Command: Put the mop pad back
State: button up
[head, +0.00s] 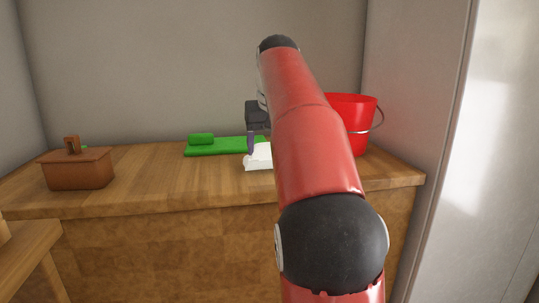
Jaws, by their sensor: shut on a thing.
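A white, soft-looking block, which looks like the mop pad (258,160), is at the middle of the wooden counter, near its front half. My gripper (251,152) points down over it and is shut on it; one dark finger shows at its left side. My red arm hides the right part of the pad and most of the gripper. I cannot tell whether the pad touches the counter. A flat green mat (215,150) lies just behind and left of the pad, with a small green roll (201,139) on its back left part.
A red bucket (358,112) with a wire handle stands at the counter's right end, partly behind my arm. A brown lidded box (78,170) stands at the left, with a bit of green behind it. The wooden counter (150,180) between box and mat is clear.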

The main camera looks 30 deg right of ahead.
jog(key=shift+f, duration=0.4)
jog(key=shift+f, duration=0.2)
jog(key=o, duration=0.9)
jog(key=shift+f+b, duration=0.1)
jog(key=shift+b, duration=0.35)
jog(key=p+v, duration=0.3)
jog(key=v, duration=0.5)
jog(key=shift+w+a, duration=0.1)
jog(key=shift+w, duration=0.05)
